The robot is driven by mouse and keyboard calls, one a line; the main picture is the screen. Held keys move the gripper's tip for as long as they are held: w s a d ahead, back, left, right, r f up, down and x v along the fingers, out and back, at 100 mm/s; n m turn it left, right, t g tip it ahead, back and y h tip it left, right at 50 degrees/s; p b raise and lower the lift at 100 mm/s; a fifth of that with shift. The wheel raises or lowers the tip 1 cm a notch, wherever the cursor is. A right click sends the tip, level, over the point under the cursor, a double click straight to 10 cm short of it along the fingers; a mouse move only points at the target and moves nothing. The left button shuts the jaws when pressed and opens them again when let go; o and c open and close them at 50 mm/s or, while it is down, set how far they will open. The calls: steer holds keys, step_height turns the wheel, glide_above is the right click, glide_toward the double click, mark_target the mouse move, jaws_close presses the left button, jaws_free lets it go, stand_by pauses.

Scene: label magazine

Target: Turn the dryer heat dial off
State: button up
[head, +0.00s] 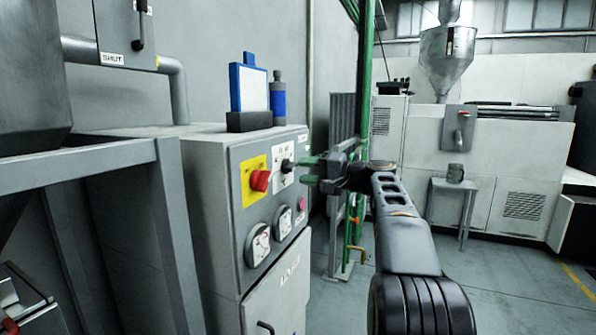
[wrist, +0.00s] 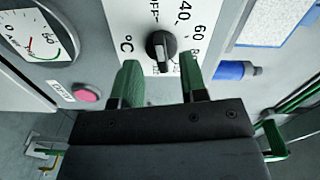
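The heat dial (head: 287,165) is a small black knob on a white plate on the dryer's grey control panel (head: 235,180). In the wrist view the dial (wrist: 160,45) shows just beyond my fingertips, with OFF, 40, 60, 80 and °C printed around it. I cannot tell for sure which mark its pointer is at. My gripper (head: 306,170) is in front of the panel, its green fingers toward the dial. In the wrist view my gripper (wrist: 160,72) is open, the dial lined up between its two fingers; no contact can be seen.
A red knob on a yellow plate (head: 252,182) is left of the dial. Round gauges (head: 258,245) and a pink button (head: 302,203) are below. A blue-framed board (head: 250,88) and a blue bottle (head: 278,105) stand on top. Green pipes (head: 365,90) rise behind my arm.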

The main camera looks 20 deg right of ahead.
steer(key=v, duration=1)
steer(key=shift+s+d+p, duration=0.25)
steer(key=shift+s+p, duration=0.05)
step_height(320, 180, down, 13)
steer(key=m+g+h+p, duration=0.2)
steer(key=m+g+h, duration=0.1)
steer(key=m+h, duration=0.15)
steer(key=s+a+f+n+g+h+p, duration=0.3)
steer(key=s+a+f+g+h+p, duration=0.15)
steer(key=s+a+p, duration=0.2)
steer(key=s+a+r+n+g+h+p, duration=0.1)
steer(key=s+a+r+n+p, duration=0.2)
steer(key=s+a+p, duration=0.3)
steer(key=s+a+r+n+g+h+p, duration=0.1)
steer(key=s+a+r+n+h+p, duration=0.1)
steer(key=s+a+r+n+p, duration=0.2)
steer(key=s+a+n+p, duration=0.2)
steer(key=a+p, duration=0.1)
steer(key=a, duration=0.1)
steer(key=shift+a+r, duration=0.3)
steer(key=shift+r, duration=0.05)
